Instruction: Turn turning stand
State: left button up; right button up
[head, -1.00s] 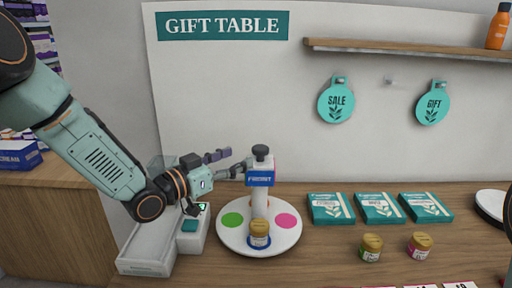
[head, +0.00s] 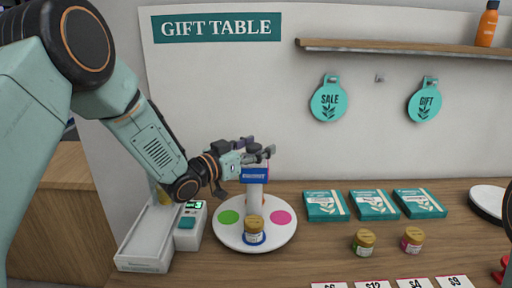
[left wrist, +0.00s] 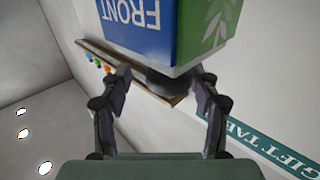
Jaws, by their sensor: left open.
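The turning stand (head: 229,236) is a white round plate with a green spot on the left, a pink spot on the right and a blue spot at the front. A gold-lidded jar (head: 254,229) stands on the blue spot. A white post rises to a head block (head: 255,176) marked FRONT, facing me; its blue and green faces also show in the left wrist view (left wrist: 190,30). My left gripper (head: 259,148) is open at the top of the stand. In the left wrist view its fingers lie either side of the dark knob (left wrist: 168,84), without clear contact. The knob is hidden in the head view.
A white tray-like device (head: 150,240) stands left of the stand. Teal boxes (head: 326,206) and two small jars (head: 364,241) are to the right, with price cards (head: 453,282) at the front edge. A shelf (head: 400,52) and hanging tags are on the wall behind.

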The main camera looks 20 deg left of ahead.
pick_arm(q)
jog(key=shift+w+a+f, duration=0.35)
jog(key=shift+a, duration=0.3)
jog(key=c, duration=0.4)
jog(key=shift+s+d+r, duration=0.15)
jog(key=shift+d+r, duration=0.05)
jog(key=shift+d, duration=0.2)
jog(key=c, duration=0.4)
jog(key=shift+a, duration=0.2)
jog(key=c, duration=0.3)
jog(key=shift+d, duration=0.1)
grip_shut()
